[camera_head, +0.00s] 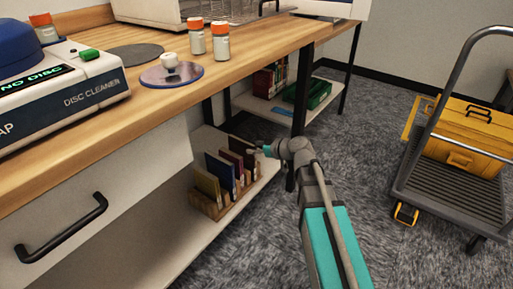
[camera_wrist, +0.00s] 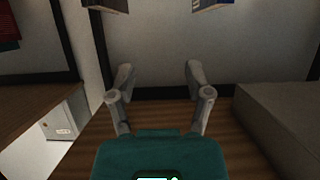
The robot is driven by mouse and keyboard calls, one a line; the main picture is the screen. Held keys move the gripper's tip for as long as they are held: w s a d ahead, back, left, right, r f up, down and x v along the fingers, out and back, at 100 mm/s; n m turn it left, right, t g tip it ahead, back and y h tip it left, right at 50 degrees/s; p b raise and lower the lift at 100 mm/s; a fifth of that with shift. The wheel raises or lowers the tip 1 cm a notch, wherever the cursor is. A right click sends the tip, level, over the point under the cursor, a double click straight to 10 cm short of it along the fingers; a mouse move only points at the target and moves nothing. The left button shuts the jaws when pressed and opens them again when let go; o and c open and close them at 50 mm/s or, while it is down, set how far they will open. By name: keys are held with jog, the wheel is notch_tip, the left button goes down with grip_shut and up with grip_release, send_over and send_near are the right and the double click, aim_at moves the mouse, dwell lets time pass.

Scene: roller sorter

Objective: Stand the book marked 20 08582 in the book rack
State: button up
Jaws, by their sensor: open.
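A wooden book rack (camera_head: 212,212) stands on the low shelf under the bench in the head view. Several upright books are in it: an olive-yellow one (camera_head: 207,187), a blue one (camera_head: 219,173), and dark red to purple ones (camera_head: 239,156) at its far end. No marking 20 08582 is readable on any book. My gripper (camera_head: 264,151) is at the far end of the rack, close to the purple book; whether they touch cannot be told. In the wrist view, my gripper (camera_wrist: 159,75) has its fingers spread with nothing between them.
The bench leg (camera_head: 302,90) stands close to my arm. Behind is another low shelf with red books (camera_head: 268,80) and a green crate (camera_head: 312,94). A cart (camera_head: 458,190) with a yellow toolbox (camera_head: 470,135) stands right. The wrist view shows a grey block (camera_wrist: 280,115) at right.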

jog(key=s+d+f+m+g+h, duration=0.4)
jog(key=s+d, duration=0.3)
jog(key=s, duration=0.2)
jog(key=s+d+f+m+g+h, duration=0.4)
jog(key=s+d+f+m+h, duration=0.2)
jog(key=s, duration=0.4)
jog(key=shift+d+f+h, duration=0.4)
jog(key=shift+d+f, duration=0.35)
jog(key=shift+d, duration=0.05)
jog(key=shift+c, duration=0.2)
